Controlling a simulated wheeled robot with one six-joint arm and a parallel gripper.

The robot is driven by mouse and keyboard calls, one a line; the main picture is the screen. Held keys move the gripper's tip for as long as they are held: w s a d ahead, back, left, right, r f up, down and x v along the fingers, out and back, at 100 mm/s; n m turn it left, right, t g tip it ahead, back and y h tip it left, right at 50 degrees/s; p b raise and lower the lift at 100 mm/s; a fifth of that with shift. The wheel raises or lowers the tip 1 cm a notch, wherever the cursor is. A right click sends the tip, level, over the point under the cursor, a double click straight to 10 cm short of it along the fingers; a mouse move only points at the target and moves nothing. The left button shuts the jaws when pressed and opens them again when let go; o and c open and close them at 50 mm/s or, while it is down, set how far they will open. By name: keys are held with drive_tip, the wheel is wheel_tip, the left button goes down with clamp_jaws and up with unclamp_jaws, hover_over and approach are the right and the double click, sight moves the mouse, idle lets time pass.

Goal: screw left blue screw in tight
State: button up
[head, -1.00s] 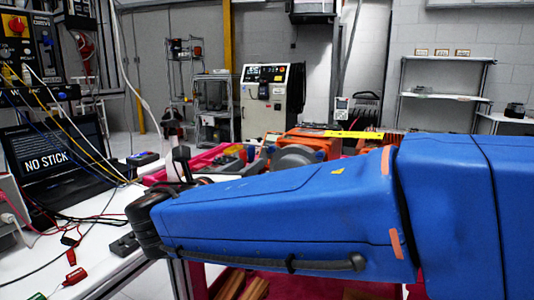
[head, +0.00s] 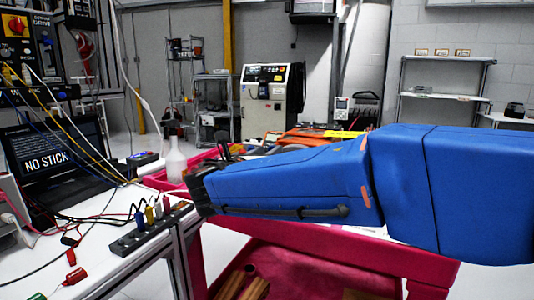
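A dark terminal strip (head: 130,243) lies near the right edge of the white bench on the left. Several coloured upright pieces stand on it in a row. The leftmost is blue (head: 140,218), taken to be the left blue screw; how deep it sits cannot be told. My blue arm reaches in from the right, and its dark end is just right of the strip. A dark part of my gripper (head: 224,150) shows above the arm's end, apart from the blue screw. My arm hides most of the gripper, so its opening cannot be seen.
A white bottle (head: 176,162) stands behind the strip. A laptop (head: 50,150), loose cables and red clips (head: 75,276) crowd the bench's left side. A red cart (head: 300,250) stands right of the bench, below and behind my arm.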

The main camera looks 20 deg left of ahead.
drive_tip(key=shift+c, duration=0.4)
clamp_jaws()
drive_tip(key=shift+m, duration=8.7)
drive_tip(key=shift+f, duration=0.1)
